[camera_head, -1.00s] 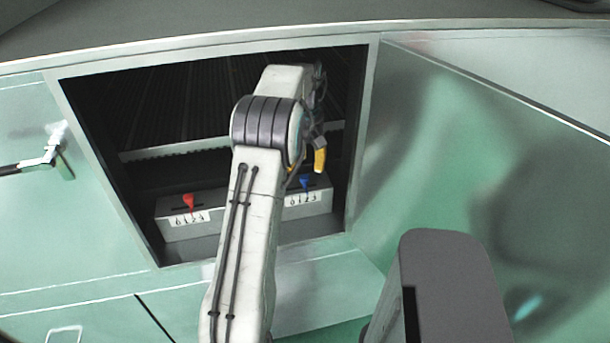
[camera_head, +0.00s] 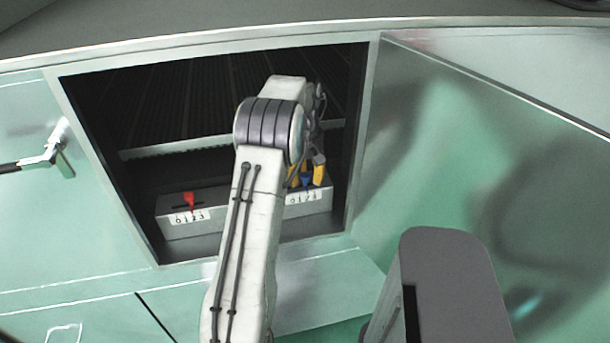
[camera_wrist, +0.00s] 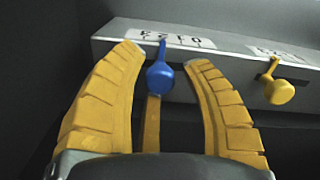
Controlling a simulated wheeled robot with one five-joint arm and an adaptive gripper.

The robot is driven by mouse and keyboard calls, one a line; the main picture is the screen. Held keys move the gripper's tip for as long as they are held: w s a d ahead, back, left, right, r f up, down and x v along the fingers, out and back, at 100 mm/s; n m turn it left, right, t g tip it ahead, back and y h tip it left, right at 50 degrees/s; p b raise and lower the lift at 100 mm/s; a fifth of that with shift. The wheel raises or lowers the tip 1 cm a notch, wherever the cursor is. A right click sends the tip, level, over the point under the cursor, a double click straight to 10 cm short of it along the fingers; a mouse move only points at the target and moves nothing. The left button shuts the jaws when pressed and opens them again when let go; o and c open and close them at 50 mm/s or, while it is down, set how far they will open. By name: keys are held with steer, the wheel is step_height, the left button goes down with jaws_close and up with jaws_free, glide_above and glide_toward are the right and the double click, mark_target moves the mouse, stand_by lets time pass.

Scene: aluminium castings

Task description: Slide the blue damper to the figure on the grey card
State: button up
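The blue damper (camera_head: 306,182) is at the right end of a grey slotted box. In the wrist view the blue damper (camera_wrist: 160,76) hangs in front of its white number strip (camera_wrist: 170,37), which reads upside down. Its stem stands about at the 2; the exact position is hard to tell. My gripper (camera_wrist: 165,57) is open, with a yellow finger on each side of the blue knob and small gaps showing. In the head view my gripper (camera_head: 306,175) is over the box's right end. I see no grey card in these frames.
A red damper (camera_head: 189,199) with its own strip is on the left of the box (camera_head: 235,222). A yellow damper (camera_wrist: 279,91) is beside the blue one in the wrist view, hidden by my arm in the head view. The opening's metal frame (camera_head: 356,150) is close on the right.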

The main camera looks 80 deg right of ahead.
jaws_close()
steer(key=shift+w+a, duration=0.25)
steer(key=shift+w, duration=0.25)
steer(key=shift+w+a, duration=0.2)
steer(key=shift+w, duration=0.3)
steer(key=shift+o, duration=1.1)
jaws_free()
steer(key=shift+s, duration=0.1)
steer(key=shift+d, duration=0.1)
